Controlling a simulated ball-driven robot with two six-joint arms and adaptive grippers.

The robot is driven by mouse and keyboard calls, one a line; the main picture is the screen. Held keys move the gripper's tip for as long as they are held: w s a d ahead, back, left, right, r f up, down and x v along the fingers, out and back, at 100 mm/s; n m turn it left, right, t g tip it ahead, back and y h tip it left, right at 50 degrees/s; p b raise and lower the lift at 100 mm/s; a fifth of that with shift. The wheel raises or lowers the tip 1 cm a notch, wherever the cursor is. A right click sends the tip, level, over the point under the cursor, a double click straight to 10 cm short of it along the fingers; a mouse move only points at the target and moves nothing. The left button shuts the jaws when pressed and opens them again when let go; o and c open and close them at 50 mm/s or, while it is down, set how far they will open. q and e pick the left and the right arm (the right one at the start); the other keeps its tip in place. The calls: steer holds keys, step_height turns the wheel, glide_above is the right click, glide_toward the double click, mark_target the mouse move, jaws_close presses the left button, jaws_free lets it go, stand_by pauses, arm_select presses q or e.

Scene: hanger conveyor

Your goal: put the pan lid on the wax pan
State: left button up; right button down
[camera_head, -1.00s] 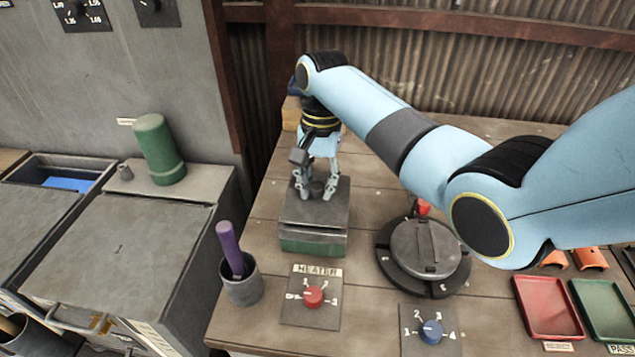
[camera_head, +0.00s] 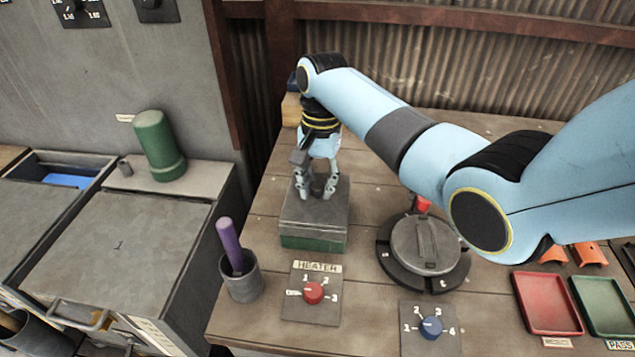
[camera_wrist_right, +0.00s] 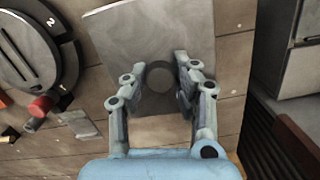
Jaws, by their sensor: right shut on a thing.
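The pan lid (camera_head: 318,212) is a flat grey plate with a round knob. In the head view it lies level over the wax pan (camera_head: 314,242), whose green front wall shows just below the lid's front edge. I cannot tell whether a thin gap is left between them. My right gripper (camera_head: 316,192) points down from above and is shut on the lid's knob. In the right wrist view the gripper (camera_wrist_right: 155,72) has a finger on each side of the dark knob, with the grey lid (camera_wrist_right: 150,30) spread beyond. My left gripper is out of view.
A heater dial (camera_head: 314,293) stands in front of the pan, and a cup with a purple-handled tool (camera_head: 242,285) is front left. A round grey turntable device (camera_head: 425,245) is to the right, below my right arm. Red (camera_head: 547,304) and green (camera_head: 606,308) trays lie at far right.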

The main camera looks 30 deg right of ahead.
steer(key=shift+f, duration=0.3)
stand_by(0.5)
steer(key=c, duration=1.3)
jaws_free()
steer(key=o, duration=0.6)
steer(key=r, duration=0.8)
steer(key=w+d+r, duration=0.1)
steer(key=r, duration=0.3)
steer(key=shift+f, duration=0.1)
